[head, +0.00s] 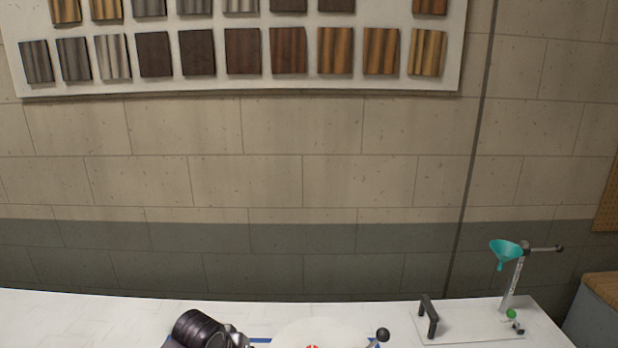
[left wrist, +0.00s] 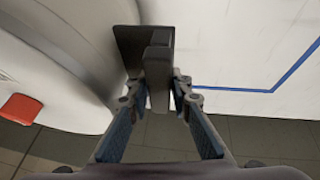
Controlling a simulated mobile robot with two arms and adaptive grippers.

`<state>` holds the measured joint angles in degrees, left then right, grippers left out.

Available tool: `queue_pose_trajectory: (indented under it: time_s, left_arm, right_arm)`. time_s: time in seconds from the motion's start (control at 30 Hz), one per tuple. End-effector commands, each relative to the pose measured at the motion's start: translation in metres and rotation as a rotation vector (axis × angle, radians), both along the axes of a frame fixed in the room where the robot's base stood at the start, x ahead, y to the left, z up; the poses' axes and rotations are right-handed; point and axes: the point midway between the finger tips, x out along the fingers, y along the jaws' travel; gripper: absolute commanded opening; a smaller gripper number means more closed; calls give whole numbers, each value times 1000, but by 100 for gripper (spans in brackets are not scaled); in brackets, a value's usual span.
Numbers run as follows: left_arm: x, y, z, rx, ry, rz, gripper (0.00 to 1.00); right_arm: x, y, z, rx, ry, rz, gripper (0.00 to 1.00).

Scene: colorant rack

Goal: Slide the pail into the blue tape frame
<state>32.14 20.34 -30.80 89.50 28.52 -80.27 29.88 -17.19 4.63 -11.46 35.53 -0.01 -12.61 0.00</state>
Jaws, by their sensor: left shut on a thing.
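The pail (head: 318,332) is a round white vessel at the bottom edge of the head view, mostly cut off. Its pale curved wall (left wrist: 60,45) fills the left of the left wrist view, with a red part (left wrist: 20,108) on it. My left gripper (left wrist: 158,92) is shut on a dark grey handle (left wrist: 157,60) beside the pail's wall. In the head view only my left arm's dark wrist shows, left of the pail. The blue tape frame (left wrist: 285,77) shows as a line with a corner, right of the handle and apart from it. A short blue strip also shows in the head view (head: 261,340).
The white table (head: 80,318) is clear at the left. A black knob (head: 383,334) shows beside the pail's right edge. Farther right are a white plate with a black handle (head: 429,315) and a stand with a teal funnel (head: 505,250). A wall with wood samples stands behind.

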Motion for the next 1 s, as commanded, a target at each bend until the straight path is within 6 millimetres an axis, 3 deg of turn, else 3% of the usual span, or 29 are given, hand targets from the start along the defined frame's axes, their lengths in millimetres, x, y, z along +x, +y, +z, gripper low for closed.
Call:
queue_pose_trajectory:
  time_s: [0.37, 1.0]
  left_arm:
    - [4, -1, 2, -5, -3, 3, 0]
    - [38, -1, 1, -4, -4, 2, 0]
  right_arm:
    - [0, 0, 0, 0, 0, 0, 39]
    - [0, 1, -7, 1, 0, 0, 39]
